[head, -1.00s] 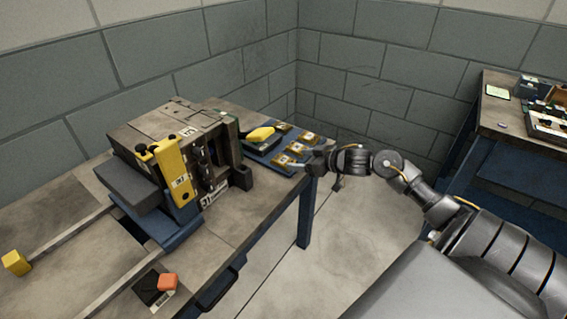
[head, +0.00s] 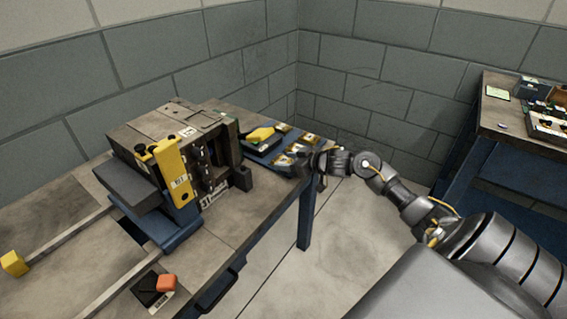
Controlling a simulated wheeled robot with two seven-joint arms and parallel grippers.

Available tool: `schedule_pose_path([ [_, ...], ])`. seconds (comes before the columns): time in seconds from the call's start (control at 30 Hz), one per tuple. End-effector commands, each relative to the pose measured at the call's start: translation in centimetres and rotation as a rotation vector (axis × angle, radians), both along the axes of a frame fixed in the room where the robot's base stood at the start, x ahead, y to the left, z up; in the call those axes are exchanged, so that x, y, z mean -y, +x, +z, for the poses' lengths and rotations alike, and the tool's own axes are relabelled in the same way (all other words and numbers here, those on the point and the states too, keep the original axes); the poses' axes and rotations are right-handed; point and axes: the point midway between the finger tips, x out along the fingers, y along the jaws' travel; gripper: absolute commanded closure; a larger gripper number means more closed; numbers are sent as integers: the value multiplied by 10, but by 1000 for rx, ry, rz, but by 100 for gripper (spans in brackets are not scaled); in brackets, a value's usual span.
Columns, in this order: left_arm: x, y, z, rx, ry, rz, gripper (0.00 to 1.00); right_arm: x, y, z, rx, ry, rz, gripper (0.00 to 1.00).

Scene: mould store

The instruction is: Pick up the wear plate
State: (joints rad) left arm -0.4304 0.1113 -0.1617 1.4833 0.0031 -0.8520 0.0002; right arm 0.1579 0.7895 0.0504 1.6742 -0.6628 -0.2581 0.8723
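Several small gold-coloured plates with pale labels lie on a blue tray (head: 262,157) at the right end of the workbench. One plate (head: 282,128) is at the back, another (head: 310,139) is at the right, and a third (head: 295,148) is nearer. I cannot tell which is the wear plate. My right gripper (head: 299,164) is low at the tray's near right corner, beside the nearer plates, and partly hides that corner. Its fingers are too small and dark to show whether they are open or whether they touch a plate. My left gripper is out of view.
A large steel mould block (head: 165,125) with a yellow bracket (head: 174,175) stands left of the tray. A yellow-and-black object (head: 260,135) lies at the tray's left. Another table (head: 510,130) stands far right.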

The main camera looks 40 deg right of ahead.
Motion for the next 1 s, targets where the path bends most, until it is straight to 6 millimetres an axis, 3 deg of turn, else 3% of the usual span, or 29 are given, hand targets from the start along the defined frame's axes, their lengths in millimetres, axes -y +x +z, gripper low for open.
schedule_pose_path([
  [0.03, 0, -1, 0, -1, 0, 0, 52, 0, 0, 0, 0, 0, 0, 53],
  [0.33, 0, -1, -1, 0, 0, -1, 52, 0, 0, 0, 0, 0, 0, 92],
  [0.67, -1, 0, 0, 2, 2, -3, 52, 0, 0, 5, 4, 0, -1, 93],
  [0.83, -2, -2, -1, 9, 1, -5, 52, 1, 1, 22, 7, -1, 0, 93],
  [1.0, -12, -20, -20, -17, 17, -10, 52, -10, -10, 51, 6, -2, 4, 93],
])
